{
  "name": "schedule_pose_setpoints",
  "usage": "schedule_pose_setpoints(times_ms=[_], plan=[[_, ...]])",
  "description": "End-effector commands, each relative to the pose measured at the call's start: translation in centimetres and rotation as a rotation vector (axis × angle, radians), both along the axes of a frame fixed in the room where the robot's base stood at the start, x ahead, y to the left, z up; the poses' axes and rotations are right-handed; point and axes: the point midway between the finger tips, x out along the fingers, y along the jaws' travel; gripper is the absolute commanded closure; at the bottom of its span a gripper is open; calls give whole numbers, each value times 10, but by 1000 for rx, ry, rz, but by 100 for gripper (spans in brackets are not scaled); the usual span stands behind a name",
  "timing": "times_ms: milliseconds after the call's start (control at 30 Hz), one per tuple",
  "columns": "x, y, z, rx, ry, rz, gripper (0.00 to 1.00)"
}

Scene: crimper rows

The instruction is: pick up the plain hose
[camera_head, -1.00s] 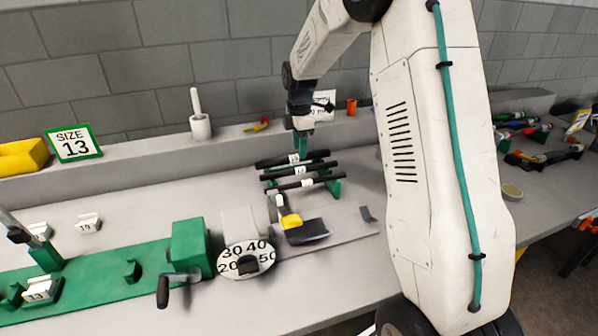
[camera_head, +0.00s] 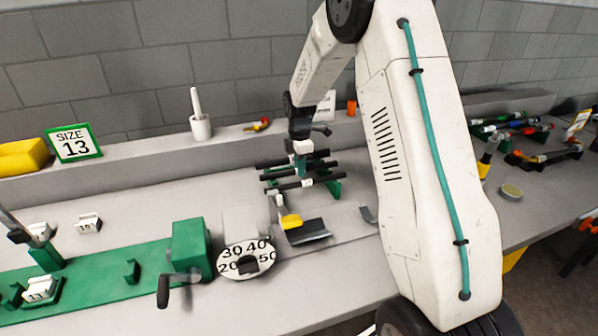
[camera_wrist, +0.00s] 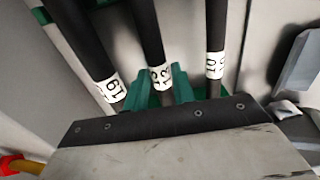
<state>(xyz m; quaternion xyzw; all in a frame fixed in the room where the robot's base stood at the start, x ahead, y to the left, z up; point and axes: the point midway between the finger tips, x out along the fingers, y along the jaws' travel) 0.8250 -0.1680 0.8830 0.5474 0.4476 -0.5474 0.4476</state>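Three black hoses with white number labels lie side by side on a green rack (camera_head: 333,188) on the bench. In the wrist view they are a left hose (camera_wrist: 84,42), a middle hose (camera_wrist: 145,30) and a right hose (camera_wrist: 216,25). The left label looks like 19 and the right like 10; the middle is hard to read. None visibly lacks a label, so I cannot tell which is the plain one. My gripper (camera_wrist: 164,84) is down at the rack, its teal fingers on either side of the middle hose. Whether they grip it is unclear.
A yellow-and-black tool (camera_head: 292,222) lies in front of the rack. A dial (camera_head: 247,262) and a green crank machine (camera_head: 190,250) stand to the left. A ledge with a white post (camera_head: 200,126) runs behind. Another bench with colourful items is at right.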

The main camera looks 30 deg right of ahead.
Motion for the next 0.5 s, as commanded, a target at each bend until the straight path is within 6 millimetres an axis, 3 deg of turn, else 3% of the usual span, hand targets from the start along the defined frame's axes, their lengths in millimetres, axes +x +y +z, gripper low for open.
schedule_pose_setpoints(times_ms=[33,100,367,500], plan=[[0,0,0,0,0,0,89],[0,0,0,0,0,0,100],[0,0,1,0,-1,0,100],[1,0,13,-1,-4,0,100]])
